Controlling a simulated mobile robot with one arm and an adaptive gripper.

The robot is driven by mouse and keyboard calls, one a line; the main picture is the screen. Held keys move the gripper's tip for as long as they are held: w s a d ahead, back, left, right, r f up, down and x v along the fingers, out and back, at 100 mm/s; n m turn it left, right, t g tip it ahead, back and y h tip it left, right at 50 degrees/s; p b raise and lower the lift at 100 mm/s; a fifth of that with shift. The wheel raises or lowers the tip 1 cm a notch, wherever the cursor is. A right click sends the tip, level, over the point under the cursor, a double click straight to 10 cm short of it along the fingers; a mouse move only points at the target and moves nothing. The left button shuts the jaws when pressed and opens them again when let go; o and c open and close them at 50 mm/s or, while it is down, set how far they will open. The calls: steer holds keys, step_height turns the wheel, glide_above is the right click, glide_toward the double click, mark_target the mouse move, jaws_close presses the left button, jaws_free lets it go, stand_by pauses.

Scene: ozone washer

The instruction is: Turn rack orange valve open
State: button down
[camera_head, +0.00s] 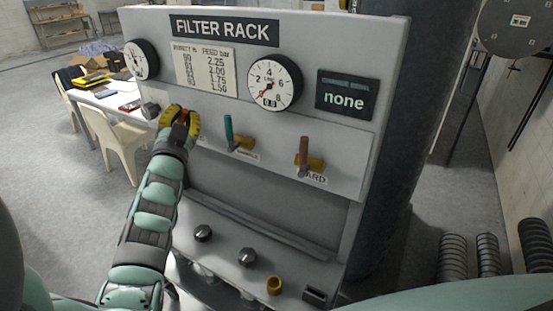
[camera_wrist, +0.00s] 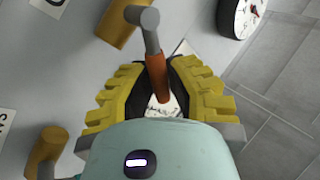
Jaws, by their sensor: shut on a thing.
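The filter rack (camera_head: 345,45) has a row of lever valves on its front panel. My gripper (camera_head: 181,122) is at the leftmost valve, its yellow ridged fingers shut around the orange lever. In the wrist view the orange lever (camera_wrist: 157,72) lies between the two fingers (camera_wrist: 158,95), with its grey stem end (camera_wrist: 145,18) extending past them beside a brass valve body (camera_wrist: 119,27). In the head view my gripper hides most of this valve and its label.
To the right are a teal lever (camera_head: 228,130) and a red-brown lever (camera_head: 304,152). Gauges (camera_head: 274,82) and a "none" display (camera_head: 346,96) sit above. Knobs (camera_head: 247,257) are on the lower ledge. A chair (camera_head: 110,140) and table stand left.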

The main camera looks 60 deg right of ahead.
steer(key=f+m+g+h+b, duration=0.1)
steer(key=m+g+h+b, duration=0.1)
steer(key=m+b, duration=0.3)
steer(key=s+f+m+g+h+b, duration=0.1)
steer(key=f+m+g+h+b, duration=0.1)
steer(key=m+g+b, duration=0.2)
steer(key=s+f+m+g+h+b, duration=0.1)
steer(key=m+g+h+b, duration=0.1)
steer(key=m+b, duration=0.6)
steer(key=shift+s+d+f+g+h+b, duration=0.15)
steer(key=shift+g+b, duration=0.25)
steer(key=shift+b, duration=0.45)
steer(key=shift+w+f+g+h+b, duration=0.15)
steer(key=shift+g+b, duration=0.25)
steer(key=shift+b, duration=0.4)
steer(key=shift+s+r+m, duration=0.1)
steer(key=shift+m, duration=0.3)
steer(key=c, duration=0.9)
jaws_free()
